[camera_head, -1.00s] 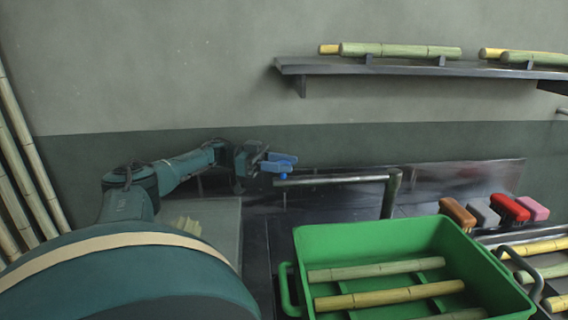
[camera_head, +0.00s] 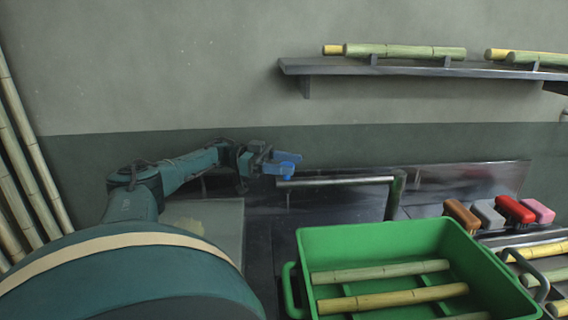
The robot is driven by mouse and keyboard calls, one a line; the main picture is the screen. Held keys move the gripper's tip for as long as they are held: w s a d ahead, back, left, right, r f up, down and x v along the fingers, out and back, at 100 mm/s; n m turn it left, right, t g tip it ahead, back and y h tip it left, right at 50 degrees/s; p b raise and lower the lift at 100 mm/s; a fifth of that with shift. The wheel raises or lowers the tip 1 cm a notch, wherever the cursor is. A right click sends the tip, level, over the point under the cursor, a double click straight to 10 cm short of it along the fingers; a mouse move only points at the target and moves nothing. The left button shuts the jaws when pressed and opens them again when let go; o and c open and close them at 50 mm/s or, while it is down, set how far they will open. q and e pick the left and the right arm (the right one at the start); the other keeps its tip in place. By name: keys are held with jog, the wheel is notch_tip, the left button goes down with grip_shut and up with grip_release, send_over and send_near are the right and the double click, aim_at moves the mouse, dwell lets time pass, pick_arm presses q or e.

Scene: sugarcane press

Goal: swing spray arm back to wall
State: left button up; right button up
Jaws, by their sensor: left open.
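The spray arm (camera_head: 345,181) is a thin metal tube. It runs level from a dark green upright post (camera_head: 395,196) leftward to a free end below my left gripper. A small nozzle hangs under it near the left end. My left gripper (camera_head: 286,164) has blue fingers, which are open. They are at the tube's left end, just above or beside it; I cannot tell whether they touch it. My right gripper is not in view.
A green crate (camera_head: 318,238) with several cane pieces stands in front of the post. Brushes (camera_head: 514,209) and more cane lie to its right. A wall shelf (camera_head: 420,68) holds cane above. Tall canes (camera_head: 28,150) lean at the far left.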

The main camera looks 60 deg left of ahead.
pick_arm(q)
jog(key=b+v, duration=0.3)
jog(key=v, duration=0.4)
jog(key=shift+s+a, duration=0.2)
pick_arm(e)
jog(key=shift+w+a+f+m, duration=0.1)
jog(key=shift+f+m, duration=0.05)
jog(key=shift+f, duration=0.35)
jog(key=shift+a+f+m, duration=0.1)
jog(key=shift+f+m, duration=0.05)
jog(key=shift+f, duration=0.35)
